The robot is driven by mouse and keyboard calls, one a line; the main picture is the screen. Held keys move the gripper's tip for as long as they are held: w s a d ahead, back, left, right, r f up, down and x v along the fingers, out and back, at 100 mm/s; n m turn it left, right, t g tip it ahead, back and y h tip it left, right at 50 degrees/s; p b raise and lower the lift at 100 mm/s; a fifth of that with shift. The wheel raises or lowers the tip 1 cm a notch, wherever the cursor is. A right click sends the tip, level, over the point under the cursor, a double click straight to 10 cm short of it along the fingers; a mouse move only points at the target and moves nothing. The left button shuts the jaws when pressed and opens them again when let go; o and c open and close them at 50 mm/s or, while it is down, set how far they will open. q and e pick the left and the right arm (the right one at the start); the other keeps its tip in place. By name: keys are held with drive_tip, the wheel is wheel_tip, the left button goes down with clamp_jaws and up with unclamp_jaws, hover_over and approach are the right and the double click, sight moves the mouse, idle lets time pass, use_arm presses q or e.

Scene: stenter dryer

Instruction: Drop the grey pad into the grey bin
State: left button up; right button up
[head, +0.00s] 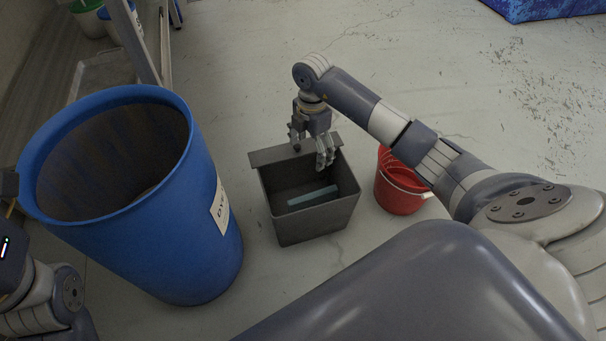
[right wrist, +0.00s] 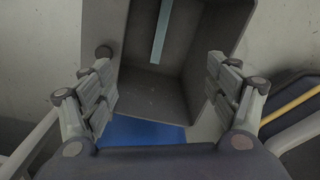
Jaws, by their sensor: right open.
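The dark grey bin (head: 318,225) stands on the floor in the middle of the head view, open at the top. A thin pale blue-grey strip (head: 313,196), which looks like the pad, lies inside it; it also shows inside the bin in the right wrist view (right wrist: 161,32). A flat grey piece (head: 268,157) runs along the bin's far rim; I cannot tell whether it is part of the bin. My right gripper (head: 312,154) is over the far side of the bin. Its fingers are apart with nothing between them in the right wrist view (right wrist: 160,60).
A large blue drum (head: 190,230) stands left of the bin. A red bucket (head: 398,195) stands close on its right, partly behind my right arm. Green and white containers (head: 88,18) and a metal frame are at the top left. Open concrete floor lies beyond the bin.

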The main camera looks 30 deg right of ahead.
wheel_tip(320, 180, up, 10)
idle(0.3)
drive_tip(key=shift+r, duration=0.15)
